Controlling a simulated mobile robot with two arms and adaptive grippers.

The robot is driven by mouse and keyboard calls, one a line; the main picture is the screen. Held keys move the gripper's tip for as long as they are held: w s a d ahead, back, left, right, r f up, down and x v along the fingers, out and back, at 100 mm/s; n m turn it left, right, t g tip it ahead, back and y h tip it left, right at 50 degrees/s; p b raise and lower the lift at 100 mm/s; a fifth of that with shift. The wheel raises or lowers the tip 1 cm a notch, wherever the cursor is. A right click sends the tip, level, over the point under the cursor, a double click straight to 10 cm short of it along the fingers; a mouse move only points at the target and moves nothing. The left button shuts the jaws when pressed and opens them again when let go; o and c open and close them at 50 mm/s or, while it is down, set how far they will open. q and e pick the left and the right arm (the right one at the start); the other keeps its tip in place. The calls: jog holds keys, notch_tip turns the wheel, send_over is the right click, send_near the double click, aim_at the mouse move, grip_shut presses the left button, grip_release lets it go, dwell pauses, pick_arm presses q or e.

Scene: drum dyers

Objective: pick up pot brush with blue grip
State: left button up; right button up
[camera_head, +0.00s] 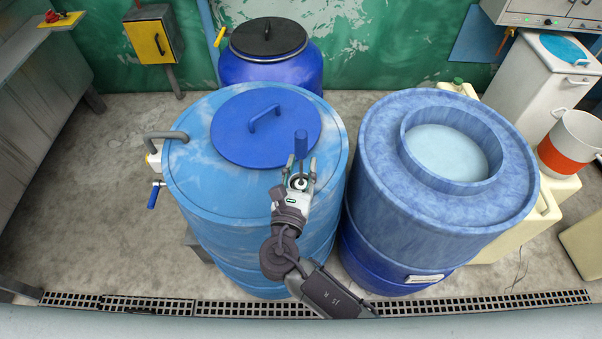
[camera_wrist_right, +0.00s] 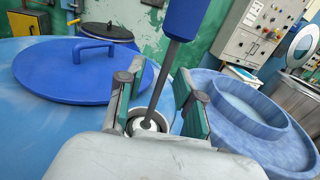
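The pot brush has a blue grip (camera_head: 301,143) and a thin grey shaft. It stands in a small pot on the light blue drum's top. In the right wrist view the blue grip (camera_wrist_right: 186,18) rises at top centre and the shaft slants down into the round pot (camera_wrist_right: 148,122). My right gripper (camera_head: 299,166) is at the brush, its fingers apart, one on each side of the shaft. In the wrist view the fingers of this gripper (camera_wrist_right: 159,72) show gaps to the shaft. The brush's lower end is hidden in the pot. My left gripper is out of view.
A blue lid (camera_head: 240,140) with a raised handle lies on the light blue drum (camera_head: 200,185), just behind and left of the brush. A darker blue drum (camera_head: 385,205) stands to the right, and a black-lidded drum (camera_head: 268,70) behind. Floor at left is clear.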

aim_at(300, 142)
grip_shut()
notch_tip(300, 142, up, 10)
jog(key=shift+r, duration=0.1)
dwell(0.5)
dwell(0.5)
